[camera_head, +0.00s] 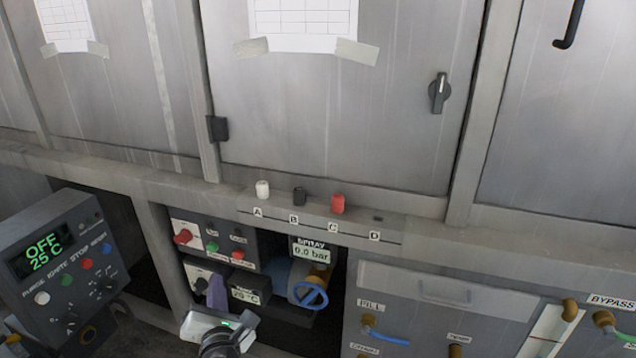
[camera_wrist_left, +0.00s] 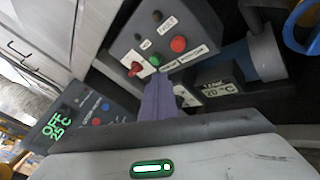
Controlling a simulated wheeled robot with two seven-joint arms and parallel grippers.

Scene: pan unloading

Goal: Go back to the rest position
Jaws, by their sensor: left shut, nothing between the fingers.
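My left gripper (camera_head: 217,290) shows at the lower middle of the head view, with its wrist below it. Its purple fingers are shut together with nothing between them. They are in front of the small switch panel (camera_head: 207,240) with red and green buttons, left of a blue valve wheel (camera_head: 311,294). In the left wrist view the purple fingers (camera_wrist_left: 157,100) point up at the same panel (camera_wrist_left: 160,50). I cannot tell whether they touch it. My right gripper is not in view.
A control box (camera_head: 65,262) reading OFF and 25 C stands at the left. A ledge (camera_head: 320,217) labelled A to D carries white, black and red knobs. Grey cabinet doors (camera_head: 340,120) are above. Pipes with FILL and BYPASS labels (camera_head: 612,301) are at the right.

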